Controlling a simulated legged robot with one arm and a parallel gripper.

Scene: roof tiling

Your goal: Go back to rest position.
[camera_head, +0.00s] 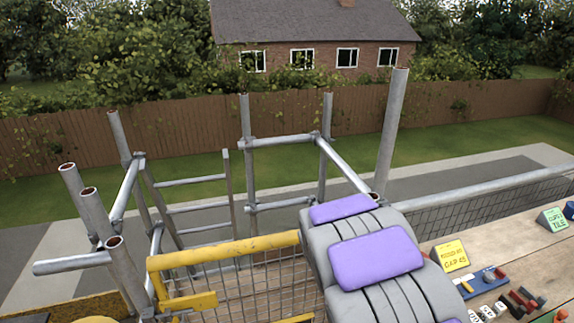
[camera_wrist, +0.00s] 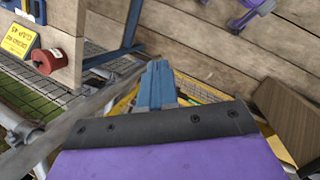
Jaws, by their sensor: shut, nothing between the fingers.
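My gripper (camera_wrist: 157,80) shows in the wrist view as two blue fingers pressed together, with nothing between them. It is above the wooden deck (camera_wrist: 215,55), pointing away from the black and purple wrist housing. In the head view, my grey arm with purple pads fills the lower right middle. The gripper itself is hidden there.
Scaffold tubes (camera_head: 391,130) and a yellow mesh gate (camera_head: 225,248) stand close by. A workbench (camera_head: 490,255) at right holds a yellow sign (camera_head: 451,256), a green sign (camera_head: 553,219) and small parts. The wrist view shows a red cylinder (camera_wrist: 45,61) and brown block (camera_wrist: 285,110).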

